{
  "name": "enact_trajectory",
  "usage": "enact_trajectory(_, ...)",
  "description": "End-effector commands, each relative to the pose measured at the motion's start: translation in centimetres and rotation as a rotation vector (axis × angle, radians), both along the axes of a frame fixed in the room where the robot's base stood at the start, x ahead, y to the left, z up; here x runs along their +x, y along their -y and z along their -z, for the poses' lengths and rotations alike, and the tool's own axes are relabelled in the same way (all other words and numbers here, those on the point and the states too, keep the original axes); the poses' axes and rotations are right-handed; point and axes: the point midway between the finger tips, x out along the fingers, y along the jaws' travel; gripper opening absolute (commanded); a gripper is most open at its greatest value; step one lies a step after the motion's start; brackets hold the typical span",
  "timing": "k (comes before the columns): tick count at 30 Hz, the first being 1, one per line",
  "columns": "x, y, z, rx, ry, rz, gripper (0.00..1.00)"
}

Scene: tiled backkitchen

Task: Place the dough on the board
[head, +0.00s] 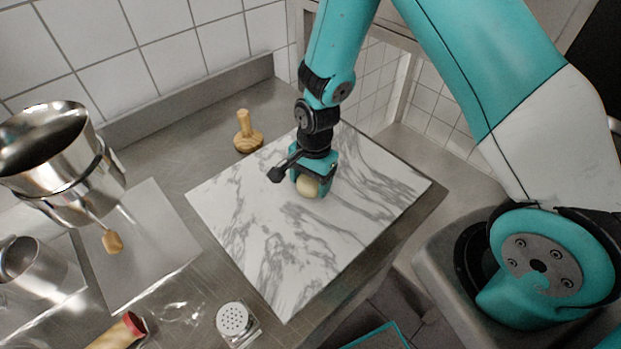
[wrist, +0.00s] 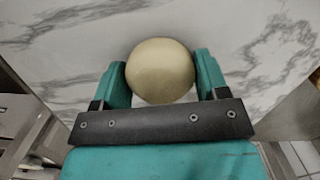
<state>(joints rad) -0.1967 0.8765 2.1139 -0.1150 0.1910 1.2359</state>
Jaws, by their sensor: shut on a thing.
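The dough (head: 307,187) is a pale yellow ball, seen over the marbled board in the head view. It also shows in the wrist view (wrist: 160,71), between the two teal fingers. My gripper (head: 311,182) is shut on the dough, with a finger on each side of it. The board (head: 275,250) is a white slab with grey veins, lying flat on the steel counter. The dough is low over the board's middle. I cannot tell whether it touches the surface.
A wooden press (head: 246,133) stands behind the board. Shiny metal pots (head: 60,160) are at the left. A shaker with a holed lid (head: 234,320) and a red-ended wooden roller (head: 120,332) are at the front. The board is otherwise bare.

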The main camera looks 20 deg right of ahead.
Motion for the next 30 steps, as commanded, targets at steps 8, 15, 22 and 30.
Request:
enact_trajectory(8,0.0,0.0,0.3,0.0,0.0,0.0,0.93)
enact_trajectory(15,0.0,0.0,0.2,0.0,0.0,0.0,0.93)
enact_trajectory(22,0.2,0.2,-1.8,0.001,0.004,0.0,0.93)
enact_trajectory(30,0.5,0.8,-7.5,0.001,0.006,0.001,0.93)
